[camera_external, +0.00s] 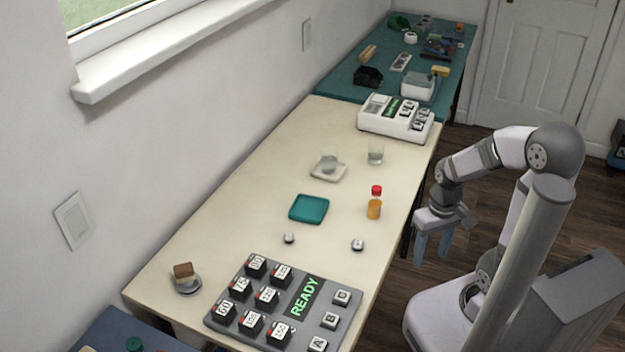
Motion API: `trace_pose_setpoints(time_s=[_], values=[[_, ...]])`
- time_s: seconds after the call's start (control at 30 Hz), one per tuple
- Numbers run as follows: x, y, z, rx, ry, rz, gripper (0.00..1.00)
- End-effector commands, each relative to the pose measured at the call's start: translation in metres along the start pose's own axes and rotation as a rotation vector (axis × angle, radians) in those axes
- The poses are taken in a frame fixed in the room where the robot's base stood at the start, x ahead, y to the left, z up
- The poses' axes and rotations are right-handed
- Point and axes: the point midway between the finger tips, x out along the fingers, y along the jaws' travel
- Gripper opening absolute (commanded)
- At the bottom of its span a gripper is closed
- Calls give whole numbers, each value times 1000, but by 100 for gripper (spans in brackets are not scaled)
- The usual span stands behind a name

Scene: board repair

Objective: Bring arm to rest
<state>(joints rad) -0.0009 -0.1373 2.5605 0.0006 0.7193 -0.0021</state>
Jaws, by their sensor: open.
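My gripper (433,248) hangs pointing down just off the right edge of the cream table (240,205). Its two blue-grey fingers are apart, with nothing seen between them. My arm is bent, with the elbow high and the wrist lowered beside the table.
A button panel (308,297) marked READY lies at the table's near end. A teal tray (309,208), two glasses and two small knobs sit mid-table. A white device (396,117) stands at the far end. A teal table (340,85) adjoins beyond.

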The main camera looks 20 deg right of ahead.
Motion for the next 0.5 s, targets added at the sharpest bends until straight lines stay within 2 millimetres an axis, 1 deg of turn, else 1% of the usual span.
trace_pose_setpoints(time_s=[0.03, 0.1, 0.2, 0.33, 0.4, 0.5], values=[[-30, 0, 0, 0, 0, 0, 50], [-50, 0, 0, 0, 1, 1, 50], [-76, 0, 0, 0, 1, 1, 50], [-102, 0, 0, -1, 1, 1, 50], [-111, 0, 0, -1, 1, 1, 50], [-120, 0, 0, -2, 1, 1, 50]])
